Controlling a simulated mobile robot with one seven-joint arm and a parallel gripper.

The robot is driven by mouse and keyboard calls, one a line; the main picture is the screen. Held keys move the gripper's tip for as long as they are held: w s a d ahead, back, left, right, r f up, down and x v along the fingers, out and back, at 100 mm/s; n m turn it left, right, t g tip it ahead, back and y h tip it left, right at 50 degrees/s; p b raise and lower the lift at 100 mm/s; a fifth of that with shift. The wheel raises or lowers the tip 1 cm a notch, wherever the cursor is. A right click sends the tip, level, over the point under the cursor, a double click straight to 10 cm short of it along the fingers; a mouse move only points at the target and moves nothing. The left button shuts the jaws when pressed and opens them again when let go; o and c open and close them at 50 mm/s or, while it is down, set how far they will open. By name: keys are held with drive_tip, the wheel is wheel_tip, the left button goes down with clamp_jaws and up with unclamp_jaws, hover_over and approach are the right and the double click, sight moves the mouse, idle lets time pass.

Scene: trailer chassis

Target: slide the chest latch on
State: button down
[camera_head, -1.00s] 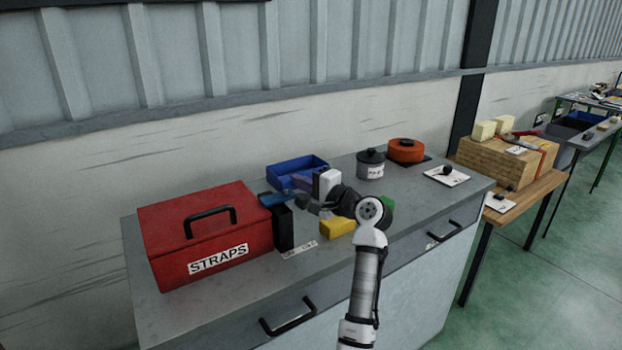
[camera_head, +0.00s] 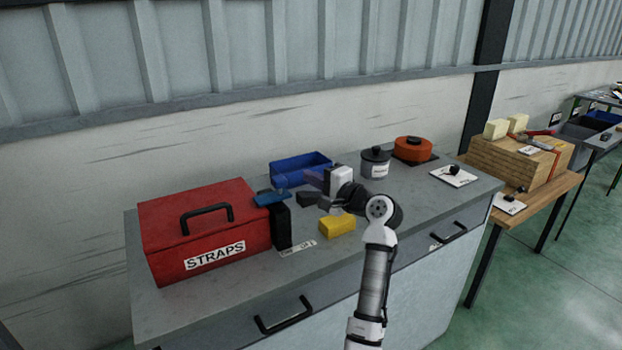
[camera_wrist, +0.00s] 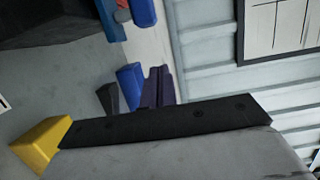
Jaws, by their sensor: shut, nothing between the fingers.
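The red chest (camera_head: 170,235) labelled STRAPS stands at the left of the grey bench in the head view. At its right side stands a black upright piece (camera_head: 282,228) with a blue piece (camera_head: 270,198) at its top; these look like the latch. A small lettered strip (camera_head: 298,249) lies in front of it, too small to read surely. My gripper (camera_head: 312,183) is shut and empty, to the right of the blue piece and apart from it. In the wrist view its dark purple fingers (camera_wrist: 157,87) lie side by side.
A blue open tray (camera_head: 300,167) is behind my gripper. A dark wedge (camera_head: 306,199) and a yellow block (camera_head: 337,225) lie near it. A grey canister (camera_head: 375,163) and an orange round container (camera_head: 413,150) stand at the right. The bench front is mostly clear.

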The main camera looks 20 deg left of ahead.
drive_tip(key=b+v, duration=0.2)
drive_tip(key=v, duration=0.7)
drive_tip(key=shift+s+d, duration=0.2)
drive_tip(key=shift+d, duration=0.05)
